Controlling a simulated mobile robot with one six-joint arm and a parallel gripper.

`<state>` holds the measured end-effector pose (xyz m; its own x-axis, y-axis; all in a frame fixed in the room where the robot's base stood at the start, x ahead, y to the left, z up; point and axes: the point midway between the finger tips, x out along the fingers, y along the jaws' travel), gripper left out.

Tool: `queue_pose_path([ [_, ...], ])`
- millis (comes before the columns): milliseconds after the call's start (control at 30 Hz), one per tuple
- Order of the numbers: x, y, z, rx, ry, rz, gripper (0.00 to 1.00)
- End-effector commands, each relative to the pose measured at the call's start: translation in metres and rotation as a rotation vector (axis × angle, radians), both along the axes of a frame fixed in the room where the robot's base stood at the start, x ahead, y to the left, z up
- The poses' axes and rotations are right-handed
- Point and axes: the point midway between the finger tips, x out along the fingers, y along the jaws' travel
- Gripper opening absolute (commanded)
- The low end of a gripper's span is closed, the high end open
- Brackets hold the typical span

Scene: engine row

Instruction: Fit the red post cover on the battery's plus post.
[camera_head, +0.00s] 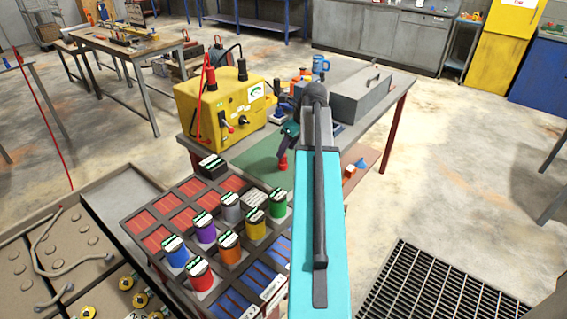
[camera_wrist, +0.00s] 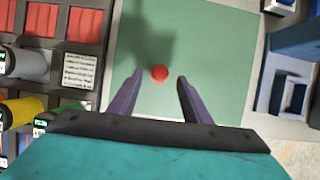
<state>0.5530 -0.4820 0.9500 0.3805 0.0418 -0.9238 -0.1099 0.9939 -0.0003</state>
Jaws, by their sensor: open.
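The red post cover (camera_wrist: 159,73) is on the green mat (camera_wrist: 205,40) in the wrist view, seen from above as a small round red cap. It also shows in the head view (camera_head: 283,163), just below my gripper (camera_head: 287,140). In the wrist view my gripper (camera_wrist: 159,78) is open, one dark finger on each side of the cover, with gaps to both. I cannot tell the exact height of the fingers over it. I cannot clearly make out the battery or its plus post; my arm hides part of the bench.
A yellow box with a dial and red and black leads (camera_head: 222,105) stands behind the mat. A grey case (camera_head: 360,97) and a blue mug (camera_head: 320,64) are at the back. A rack of coloured cans (camera_head: 205,228) lies to the left front. A blue-grey holder (camera_wrist: 285,85) is at right.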

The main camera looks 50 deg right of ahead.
Motion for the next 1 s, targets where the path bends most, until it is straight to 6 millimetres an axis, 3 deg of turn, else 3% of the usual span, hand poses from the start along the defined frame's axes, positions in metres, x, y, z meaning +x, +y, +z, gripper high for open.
queue_pose_path([
  [267, 0.002, 0.000, -0.005, 0.001, 0.001, -0.001, 0.44],
  [700, 0.018, 0.001, -0.040, 0.000, 0.001, -0.001, 0.44],
  [1000, 0.021, 0.001, -0.047, 0.000, 0.000, -0.002, 0.44],
])
